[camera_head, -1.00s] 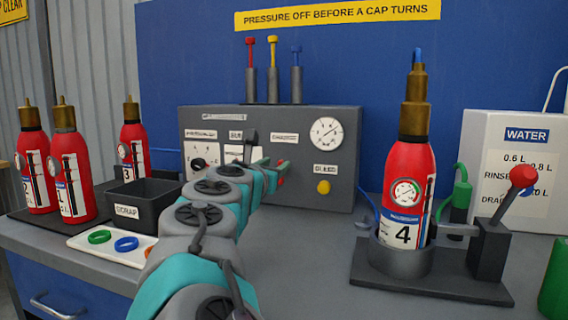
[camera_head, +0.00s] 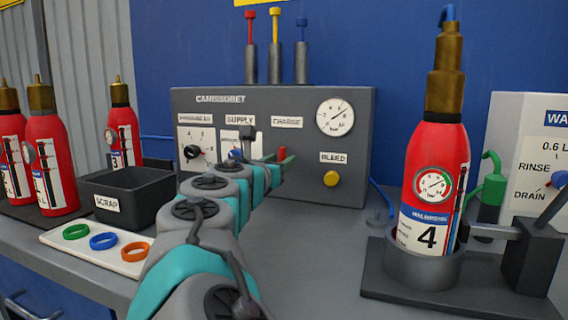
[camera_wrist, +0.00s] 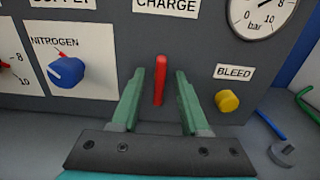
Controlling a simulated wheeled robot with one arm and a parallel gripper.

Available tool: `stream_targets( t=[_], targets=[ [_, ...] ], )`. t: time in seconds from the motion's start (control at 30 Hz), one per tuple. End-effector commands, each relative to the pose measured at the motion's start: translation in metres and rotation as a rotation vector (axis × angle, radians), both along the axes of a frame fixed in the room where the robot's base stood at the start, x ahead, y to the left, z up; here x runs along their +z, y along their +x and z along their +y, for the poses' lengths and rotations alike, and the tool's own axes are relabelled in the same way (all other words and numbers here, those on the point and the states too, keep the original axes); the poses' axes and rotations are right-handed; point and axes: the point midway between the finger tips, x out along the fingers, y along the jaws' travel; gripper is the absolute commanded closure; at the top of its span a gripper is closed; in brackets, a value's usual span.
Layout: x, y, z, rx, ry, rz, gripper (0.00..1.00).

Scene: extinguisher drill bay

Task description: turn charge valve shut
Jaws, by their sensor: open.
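The charge valve's red lever (camera_wrist: 160,80) stands upright below the CHARGE label in the wrist view. My gripper (camera_wrist: 159,90) is open, with one green finger on each side of the lever and a gap on both sides. In the head view, the red lever (camera_head: 282,154) shows beside my green fingertip (camera_head: 288,163), and my arm hides part of the panel there. The grey control panel (camera_head: 270,100) carries a pressure gauge (camera_head: 335,117) at its upper right. Extinguisher 4 (camera_head: 432,185) stands upright in a holder on the right.
A yellow bleed button (camera_wrist: 228,101) is right of my gripper, and a blue nitrogen knob (camera_wrist: 66,72) is to its left. A scrap bin (camera_head: 125,195) and a tray of coloured rings (camera_head: 70,244) lie left of my arm. Several red extinguishers (camera_head: 50,165) stand behind.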

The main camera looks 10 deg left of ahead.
Motion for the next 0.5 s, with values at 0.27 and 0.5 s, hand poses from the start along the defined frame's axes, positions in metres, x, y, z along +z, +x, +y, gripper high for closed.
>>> stream_targets(
  t=[0.27,0.5],
  targets=[
    [0.0009,0.0001,0.0003,0.001,0.000,-0.001,0.61],
    [0.0009,0.0000,0.0003,0.001,0.001,-0.001,0.88]
  ],
)
